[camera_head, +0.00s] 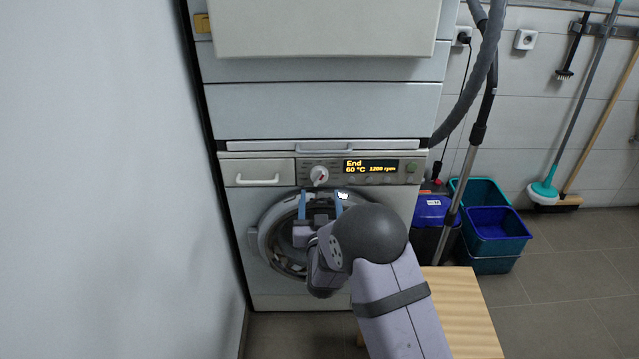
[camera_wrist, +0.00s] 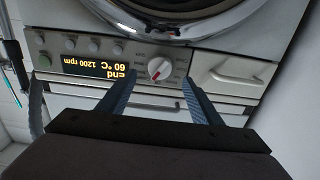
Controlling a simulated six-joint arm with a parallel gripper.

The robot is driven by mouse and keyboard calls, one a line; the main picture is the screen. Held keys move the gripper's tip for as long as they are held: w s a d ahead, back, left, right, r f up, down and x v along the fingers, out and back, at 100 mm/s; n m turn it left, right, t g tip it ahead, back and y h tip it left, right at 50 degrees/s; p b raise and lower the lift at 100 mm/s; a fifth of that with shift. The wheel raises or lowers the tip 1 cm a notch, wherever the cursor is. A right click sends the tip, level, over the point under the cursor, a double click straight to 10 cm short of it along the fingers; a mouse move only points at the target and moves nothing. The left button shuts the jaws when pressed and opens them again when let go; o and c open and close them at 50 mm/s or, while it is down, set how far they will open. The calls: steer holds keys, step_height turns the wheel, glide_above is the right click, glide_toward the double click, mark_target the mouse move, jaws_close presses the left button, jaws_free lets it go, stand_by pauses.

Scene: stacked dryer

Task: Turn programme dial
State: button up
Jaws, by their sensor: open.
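The programme dial (camera_head: 319,175) is a round white knob with a red mark. It sits on the washing machine's control panel, left of the lit display (camera_head: 371,166) reading "End 60 °C 1200 rpm". My gripper (camera_head: 320,194) is open, its two blue fingers spread in front of the machine, just below the dial in the head view. In the wrist view, which is upside down, the dial (camera_wrist: 159,69) shows between and beyond the fingertips of my gripper (camera_wrist: 158,82). The fingers appear apart from the dial, with nothing between them.
The detergent drawer (camera_head: 259,173) is left of the dial, and the round door (camera_head: 272,240) is below, partly hidden by my arm. A pull-out handle (camera_head: 324,148) runs above the panel. A wooden bench (camera_head: 462,300), buckets (camera_head: 496,228) and a hose (camera_head: 478,85) are at right.

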mark_target(319, 182)
steer(key=shift+w, duration=3.65)
steer(key=c, duration=1.1)
